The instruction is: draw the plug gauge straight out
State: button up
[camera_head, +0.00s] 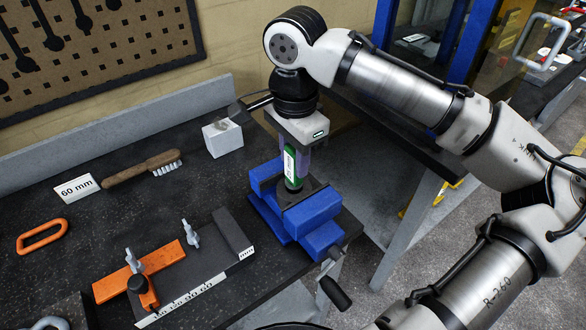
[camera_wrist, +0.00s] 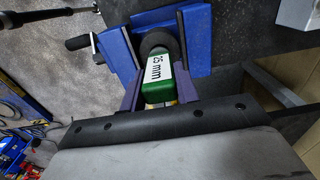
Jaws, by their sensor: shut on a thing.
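The plug gauge (camera_head: 292,168) has a green handle with a white label, and stands upright over the blue vise (camera_head: 305,210). In the wrist view the label on the plug gauge (camera_wrist: 158,78) reads "25 mm". My gripper (camera_head: 297,152) comes straight down from above and is shut on the green handle; its purple fingers also flank the handle in the wrist view (camera_wrist: 160,98). A dark round part (camera_wrist: 158,42) sits between the vise jaws at the gauge's lower end. How deep the gauge sits in it is hidden.
Left on the bench lie an orange stop fixture with a ruler (camera_head: 180,270), a wooden brush (camera_head: 142,168), a "60 mm" card (camera_head: 78,188) and an orange ring (camera_head: 42,236). A white block (camera_head: 222,137) stands behind the vise. The vise handle (camera_head: 335,292) juts past the bench edge.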

jog(key=shift+r+p, duration=1.55)
jog(key=shift+r, duration=0.3)
jog(key=shift+r, duration=0.1)
notch_tip(320, 180, up, 3)
jog(key=p, duration=0.2)
jog(key=shift+f+p, duration=0.2)
jog(key=shift+p, duration=0.1)
jog(key=shift+r+p, duration=0.45)
jog(key=shift+r, duration=0.65)
